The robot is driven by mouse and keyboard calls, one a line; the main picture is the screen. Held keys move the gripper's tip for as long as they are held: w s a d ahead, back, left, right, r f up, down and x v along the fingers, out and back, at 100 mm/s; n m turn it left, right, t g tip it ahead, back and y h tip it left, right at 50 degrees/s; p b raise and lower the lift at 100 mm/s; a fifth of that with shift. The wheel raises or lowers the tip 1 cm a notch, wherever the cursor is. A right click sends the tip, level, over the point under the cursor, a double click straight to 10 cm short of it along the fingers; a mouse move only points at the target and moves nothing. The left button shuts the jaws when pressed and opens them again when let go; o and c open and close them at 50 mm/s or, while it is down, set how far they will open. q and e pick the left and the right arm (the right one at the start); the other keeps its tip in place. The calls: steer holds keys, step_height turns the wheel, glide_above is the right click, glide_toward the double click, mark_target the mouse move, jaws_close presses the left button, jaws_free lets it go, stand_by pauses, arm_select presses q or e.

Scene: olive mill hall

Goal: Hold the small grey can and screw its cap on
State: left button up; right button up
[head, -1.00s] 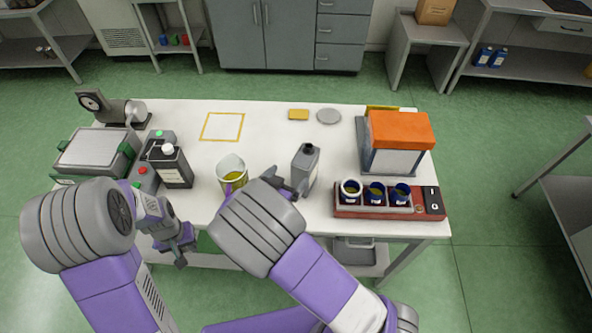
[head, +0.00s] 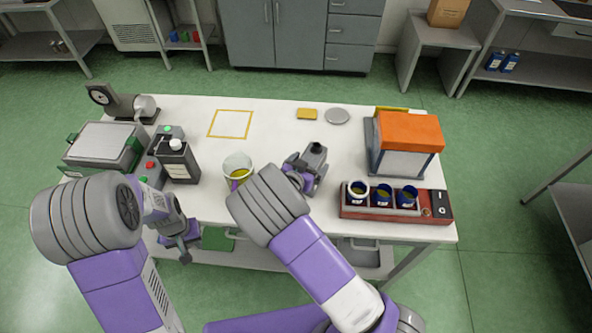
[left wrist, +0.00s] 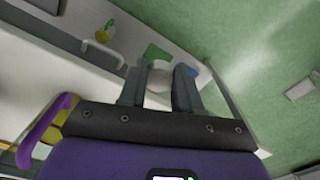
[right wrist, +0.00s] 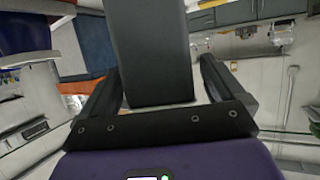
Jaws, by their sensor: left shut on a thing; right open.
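The small grey can (head: 318,165) stands on the white table, with a dark neck on top. My right gripper (head: 304,174) is at the can, its open fingers on either side of it. In the right wrist view the can's dark flat side (right wrist: 148,50) rises between the fingers. My left gripper (head: 184,256) is low at the table's front edge, away from the can. In the left wrist view it is shut on a pale round piece that looks like the cap (left wrist: 160,76). The can's lower part is partly hidden by my right gripper.
A jug of yellow-green oil (head: 238,166) stands left of the can. A dark can with a white cap (head: 178,163) is further left. Right are a red rack with blue cups (head: 356,213) and an orange-topped box (head: 408,132). The table behind the can is mostly clear.

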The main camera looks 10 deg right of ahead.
steer(key=x, duration=0.2)
steer(key=shift+w+d+f, duration=0.15)
steer(key=shift+w, duration=0.05)
steer(key=shift+c, duration=0.4)
steer(key=c, duration=1.7)
